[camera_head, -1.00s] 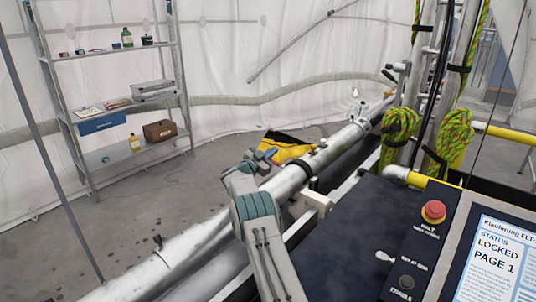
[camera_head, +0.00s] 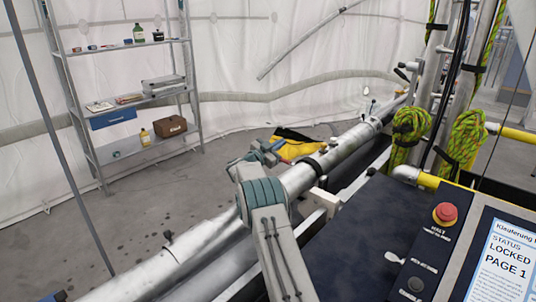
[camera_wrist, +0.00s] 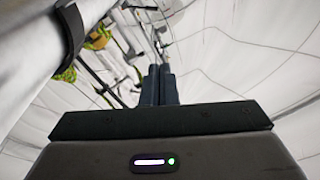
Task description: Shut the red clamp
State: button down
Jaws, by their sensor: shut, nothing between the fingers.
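I make out no red clamp in either view. A large silver pipe (camera_head: 295,180) runs diagonally across the head view, with a dark band (camera_head: 315,167) around it and a small dark knob (camera_head: 168,236) further down. My gripper (camera_wrist: 158,70) shows in the wrist view, its two dark fingers shut together with nothing between them. In that view a pale pipe (camera_wrist: 35,55) with a dark strap (camera_wrist: 70,28) lies left of the fingers, apart from them. In the head view my arm reaches across the pipe, and I cannot make out the fingertips there.
A metal shelf (camera_head: 190,75) with bottles and boxes stands at the left. A yellow and black thing (camera_head: 300,148) lies on the floor behind the pipe. At the right are rope bundles (camera_head: 410,125), a red button (camera_head: 445,213) and a screen (camera_head: 503,257) reading LOCKED.

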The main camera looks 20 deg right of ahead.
jog(key=r+b+v, duration=0.1)
jog(key=v, duration=0.5)
jog(key=shift+s+a+f, duration=0.35)
jog(key=shift+a+f, duration=0.05)
jog(key=shift+f, duration=0.1)
